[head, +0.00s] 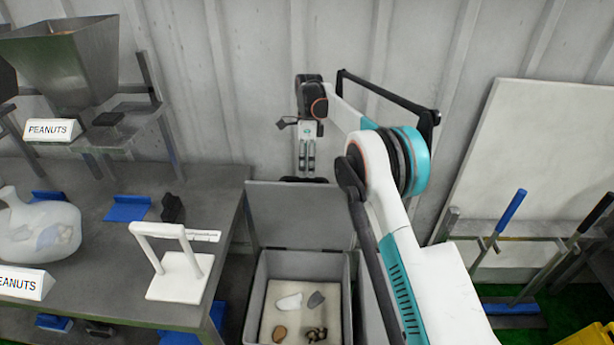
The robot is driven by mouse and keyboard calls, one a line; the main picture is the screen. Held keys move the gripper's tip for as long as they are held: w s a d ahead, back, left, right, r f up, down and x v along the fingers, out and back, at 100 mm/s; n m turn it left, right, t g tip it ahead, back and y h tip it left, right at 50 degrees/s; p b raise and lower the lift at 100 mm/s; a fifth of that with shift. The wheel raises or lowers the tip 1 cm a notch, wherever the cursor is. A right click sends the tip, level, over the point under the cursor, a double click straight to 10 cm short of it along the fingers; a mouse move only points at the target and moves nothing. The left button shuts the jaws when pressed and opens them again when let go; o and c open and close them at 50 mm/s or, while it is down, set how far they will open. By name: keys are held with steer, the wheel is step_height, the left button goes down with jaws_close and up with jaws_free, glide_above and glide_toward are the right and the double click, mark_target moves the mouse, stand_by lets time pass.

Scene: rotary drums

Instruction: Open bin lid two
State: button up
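A grey bin (252,308) stands on the floor right of the workbench. Its grey lid (300,216) is raised and stands upright at the bin's back, near the wall. Part of another grey bin (372,308) shows to its right, mostly hidden behind my arm; I cannot see its lid clearly. My gripper (304,178) points down at the top edge of the raised lid. I cannot tell whether it touches the lid, or whether its fingers are open or shut.
The open bin holds several small items on a pale bottom. The workbench (110,305) carries a white stand (178,278), a clear bag (38,232) and a metal hopper (66,65). A ribbed wall is close behind my gripper. Racks with handles (510,212) stand at right.

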steer(key=v, duration=0.3)
steer(key=shift+r, duration=0.1)
